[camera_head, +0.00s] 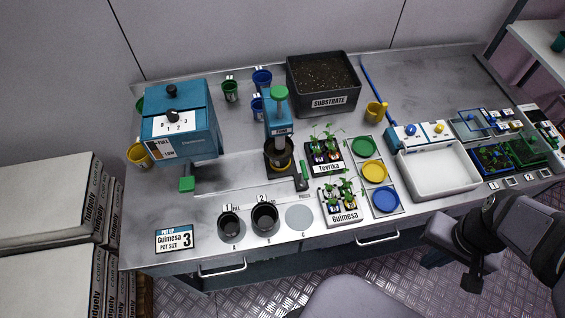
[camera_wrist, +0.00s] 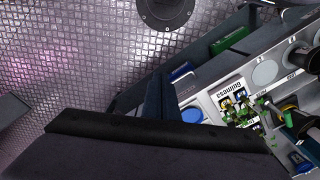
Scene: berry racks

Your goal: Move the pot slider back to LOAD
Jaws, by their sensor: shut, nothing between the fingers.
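The pot slider (camera_head: 281,168) stands under the blue press (camera_head: 278,125), near the PRESS label at the right end of its track. A dark pot sits in it, and a green-tipped handle (camera_head: 303,178) sticks out at its right front. The track (camera_head: 235,190) runs left from it along the bench; the middle label is too small to read surely. My gripper (camera_head: 436,250) is shut and empty beyond the bench's front right edge, well right of the slider.
Two dark pots (camera_head: 264,218) stand at the front, beside an empty round spot. Plant trays (camera_head: 345,208), a tray of coloured discs (camera_head: 375,172) and a white bin (camera_head: 438,170) lie between my gripper and the slider. A blue dispenser (camera_head: 180,128) stands left.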

